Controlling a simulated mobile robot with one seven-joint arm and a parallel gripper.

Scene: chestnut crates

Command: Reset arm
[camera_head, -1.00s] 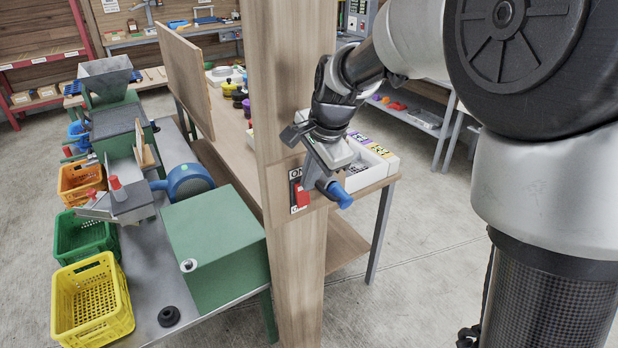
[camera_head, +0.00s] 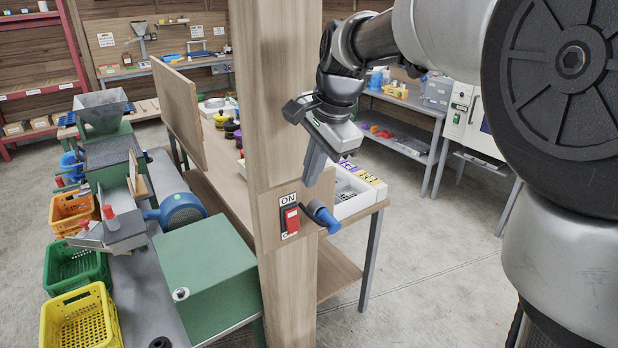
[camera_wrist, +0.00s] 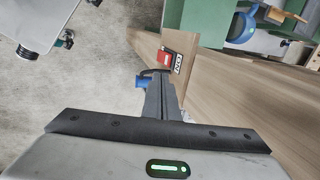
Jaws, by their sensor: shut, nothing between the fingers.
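My gripper (camera_head: 313,172) is shut and empty. It points downward in front of the wooden post (camera_head: 277,110), a little above and right of the red switch. In the wrist view my gripper (camera_wrist: 163,84) also shows, with its fingers together. The red switch (camera_head: 291,220) sits on the post under an "ON" label; it also shows in the wrist view (camera_wrist: 163,60). A blue-ended handle (camera_head: 325,217) sticks out just right of the switch, below my fingertips. In the wrist view the blue end (camera_wrist: 141,82) is partly behind the fingers.
A green machine (camera_head: 205,275) with yellow (camera_head: 82,322), green and orange crates stands at left. A wooden workbench (camera_head: 365,203) with a white tray (camera_head: 350,197) stands behind the post. Shelves line the back. The floor at right (camera_head: 430,260) is open.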

